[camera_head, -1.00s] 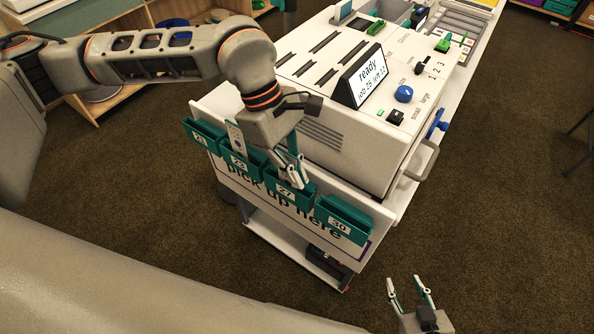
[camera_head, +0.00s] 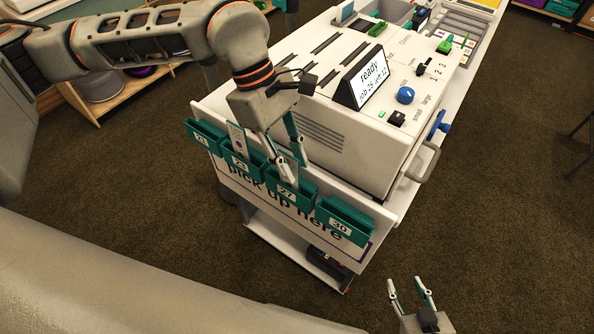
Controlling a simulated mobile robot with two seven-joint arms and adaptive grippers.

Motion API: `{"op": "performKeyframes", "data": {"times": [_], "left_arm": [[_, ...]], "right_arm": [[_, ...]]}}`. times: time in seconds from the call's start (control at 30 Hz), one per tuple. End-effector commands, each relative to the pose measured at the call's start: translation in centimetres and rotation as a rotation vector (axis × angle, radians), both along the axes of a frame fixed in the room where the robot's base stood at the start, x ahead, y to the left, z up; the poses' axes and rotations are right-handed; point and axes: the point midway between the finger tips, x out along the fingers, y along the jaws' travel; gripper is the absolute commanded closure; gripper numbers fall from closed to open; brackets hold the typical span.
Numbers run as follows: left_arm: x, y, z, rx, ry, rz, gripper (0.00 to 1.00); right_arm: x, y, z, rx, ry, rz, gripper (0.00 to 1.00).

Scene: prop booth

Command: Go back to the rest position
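My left gripper (camera_head: 291,166) is above the pick-up pockets on the front of the white machine, pointing down near the tops of pockets 23 and 27. Its fingers are apart, and I see nothing between them. My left arm reaches in from the upper left. My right gripper (camera_head: 411,284) is low at the bottom edge of the view, over the carpet, with its fingers apart and empty.
Green pockets 21 (camera_head: 206,136), 23 (camera_head: 240,165), 27 (camera_head: 290,192) and 30 (camera_head: 343,221) hang in a row. A pale card (camera_head: 237,137) stands in pocket 23. A grey handle (camera_head: 425,163) juts out right. Carpet (camera_head: 490,210) is clear to the right.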

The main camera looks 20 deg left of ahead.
Motion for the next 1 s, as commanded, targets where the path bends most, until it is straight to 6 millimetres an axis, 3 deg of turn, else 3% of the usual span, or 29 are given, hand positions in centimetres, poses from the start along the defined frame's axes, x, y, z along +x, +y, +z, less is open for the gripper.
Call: {"op": "performKeyframes", "data": {"times": [0.2,0.4,1.0], "left_arm": [[0.7,1.7,4.3,0.0,-0.002,0.003,0.76],[1.0,2.6,6.8,0.0,-0.001,0.001,0.76],[1.0,3.0,7.7,0.0,0.001,0.0,0.76]], "right_arm": [[0.0,0.1,0.0,0.001,-0.001,0.0,0.6],[0.0,0.1,0.0,0.001,-0.001,0.0,0.6],[0.0,0.1,0.0,0.003,-0.001,0.0,0.6]]}}
